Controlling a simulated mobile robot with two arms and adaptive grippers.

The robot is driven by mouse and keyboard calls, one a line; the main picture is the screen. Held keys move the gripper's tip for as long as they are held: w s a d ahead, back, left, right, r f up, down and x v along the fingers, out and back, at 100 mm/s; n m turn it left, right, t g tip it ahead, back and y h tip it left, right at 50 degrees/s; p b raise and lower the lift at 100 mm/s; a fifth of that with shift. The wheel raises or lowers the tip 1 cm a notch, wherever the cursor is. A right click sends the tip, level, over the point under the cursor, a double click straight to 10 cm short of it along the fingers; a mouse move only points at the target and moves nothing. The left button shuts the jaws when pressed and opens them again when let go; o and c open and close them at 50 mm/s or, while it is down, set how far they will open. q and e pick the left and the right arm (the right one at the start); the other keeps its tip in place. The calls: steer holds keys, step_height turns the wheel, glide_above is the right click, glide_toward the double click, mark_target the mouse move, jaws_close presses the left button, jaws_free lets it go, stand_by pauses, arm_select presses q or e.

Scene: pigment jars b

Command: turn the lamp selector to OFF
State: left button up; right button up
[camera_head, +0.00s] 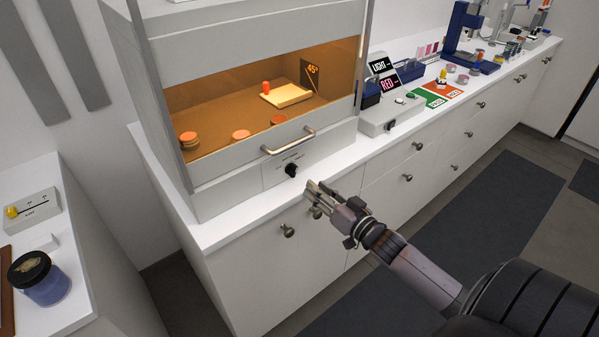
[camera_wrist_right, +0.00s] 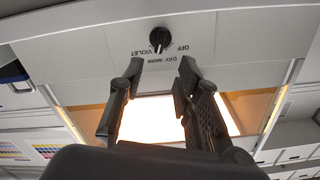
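The lamp selector is a black knob (camera_head: 291,170) on the light-grey front panel below the lit cabinet's handle. It also shows in the right wrist view (camera_wrist_right: 160,40), which is upside down, with the labels OFF, VIOLET, DAY and WARM around it. A pale mark on the knob points down in that picture, toward the labels; I cannot tell which one exactly. My right gripper (camera_head: 315,193) is just in front of the panel, right of and below the knob in the head view. In the wrist view its fingers (camera_wrist_right: 157,78) are open and empty, apart from the knob. My left gripper is not in view.
A metal handle bar (camera_head: 289,141) sticks out above the knob. The cabinet's lit interior (camera_head: 225,110) holds orange discs. A white box with another black knob (camera_head: 390,125) stands to the right. Drawer knobs (camera_head: 287,230) stick out below the white counter edge.

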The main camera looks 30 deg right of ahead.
mark_target(296, 171)
steer(key=w, duration=0.8)
steer(key=shift+w+a+p, duration=0.25)
steer(key=shift+a+p, duration=0.05)
steer(key=shift+p, duration=0.1)
jaws_close()
